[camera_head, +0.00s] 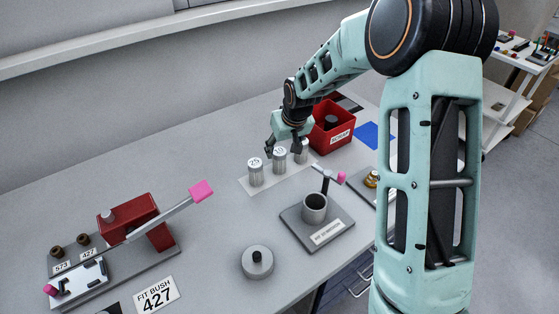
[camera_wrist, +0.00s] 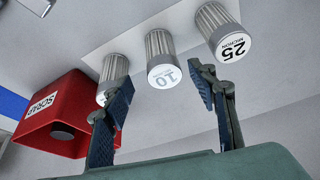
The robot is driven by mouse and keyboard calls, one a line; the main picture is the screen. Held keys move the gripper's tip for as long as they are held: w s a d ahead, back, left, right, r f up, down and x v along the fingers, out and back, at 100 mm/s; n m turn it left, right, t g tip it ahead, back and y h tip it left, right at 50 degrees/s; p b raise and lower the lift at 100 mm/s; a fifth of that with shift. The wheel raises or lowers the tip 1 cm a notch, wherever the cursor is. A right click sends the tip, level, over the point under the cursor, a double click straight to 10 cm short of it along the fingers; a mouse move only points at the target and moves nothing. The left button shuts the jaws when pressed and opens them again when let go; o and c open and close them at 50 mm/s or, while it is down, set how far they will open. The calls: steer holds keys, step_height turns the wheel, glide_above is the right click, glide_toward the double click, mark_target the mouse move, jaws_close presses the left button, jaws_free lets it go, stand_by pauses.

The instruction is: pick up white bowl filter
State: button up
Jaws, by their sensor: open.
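Three silver ribbed filter cylinders with white caps stand in a row on a pale mat (camera_head: 265,187). The left one reads 25 (camera_head: 256,173) and also shows in the wrist view (camera_wrist: 218,28). The middle filter (camera_head: 280,161) reads 10 in the wrist view (camera_wrist: 161,50). The third filter (camera_head: 301,153) is partly hidden by my gripper in both views; its number is not readable. My gripper (camera_head: 283,150) is open and empty above the row. In the wrist view its fingers (camera_wrist: 164,92) spread to either side of the 10 cap, apart from it. No filter is visibly marked white bowl.
A red SCRAP bin (camera_head: 335,135) stands close behind the filters, right of my gripper. A grey cup (camera_head: 314,205) sits on a labelled plate in front. A round weight-like disc (camera_head: 257,264) and a red lever fixture (camera_head: 157,215) stand left. The left back table is clear.

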mark_target(280, 153)
steer(key=x, duration=0.2)
steer(key=p+x, duration=0.1)
steer(key=x, duration=0.2)
steer(key=shift+s+a, duration=0.2)
steer(key=c, duration=1.4)
steer(key=shift+r, duration=0.15)
